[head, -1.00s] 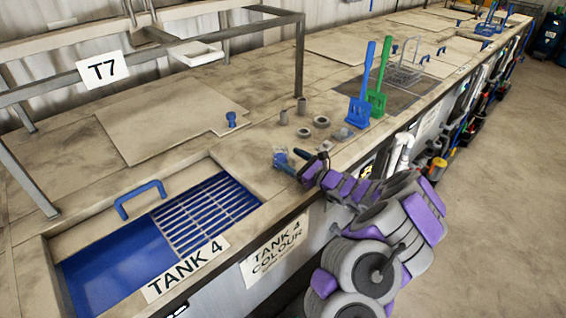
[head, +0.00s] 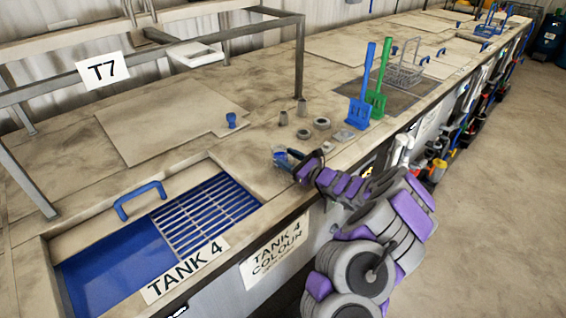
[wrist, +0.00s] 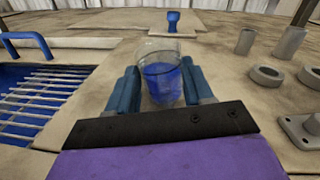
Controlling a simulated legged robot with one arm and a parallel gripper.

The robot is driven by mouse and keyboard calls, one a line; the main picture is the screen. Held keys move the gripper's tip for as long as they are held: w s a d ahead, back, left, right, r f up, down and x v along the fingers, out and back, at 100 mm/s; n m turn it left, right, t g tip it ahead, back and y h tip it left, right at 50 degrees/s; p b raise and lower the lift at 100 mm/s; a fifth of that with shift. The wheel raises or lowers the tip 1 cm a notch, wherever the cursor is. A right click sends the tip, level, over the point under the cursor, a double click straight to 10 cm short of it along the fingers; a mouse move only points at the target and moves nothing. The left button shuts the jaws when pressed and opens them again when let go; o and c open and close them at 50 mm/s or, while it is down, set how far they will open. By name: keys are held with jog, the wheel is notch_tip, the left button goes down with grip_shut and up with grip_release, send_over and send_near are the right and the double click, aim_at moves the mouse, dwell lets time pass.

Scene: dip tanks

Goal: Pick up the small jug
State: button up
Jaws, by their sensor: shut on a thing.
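The small jug (wrist: 161,75) is clear, with blue liquid inside. In the wrist view it stands between the two blue fingers of my gripper (wrist: 160,90), which press on its sides. My gripper is shut on it. In the head view my gripper (head: 290,160) is at the bench's front edge, right of Tank 4, and the jug (head: 280,157) shows small and partly hidden at its tip. I cannot tell whether the jug's base touches the bench top.
Tank 4 (head: 54,236), with a slatted grid and blue handle (head: 140,200), is to the left. Grey rings (head: 321,123), small cylinders (head: 301,107) and a square fitting (head: 344,135) lie to the right. Blue (head: 360,112) and green (head: 376,104) scoops stand beyond. A blue knob (head: 232,120) is behind.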

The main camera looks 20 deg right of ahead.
aim_at(289, 157)
jog(key=shift+c, duration=1)
jog(key=shift+r, duration=0.5)
notch_tip(289, 157, up, 3)
jog(key=shift+s+f+p, duration=0.1)
jog(key=shift+p, duration=0.25)
jog(key=s+a, duration=0.1)
jog(key=s, duration=0.6)
jog(key=s+a+r, duration=0.1)
jog(key=s+a, duration=0.1)
jog(key=s, duration=0.6)
jog(key=shift+s+a, duration=0.15)
jog(key=shift+a, duration=0.15)
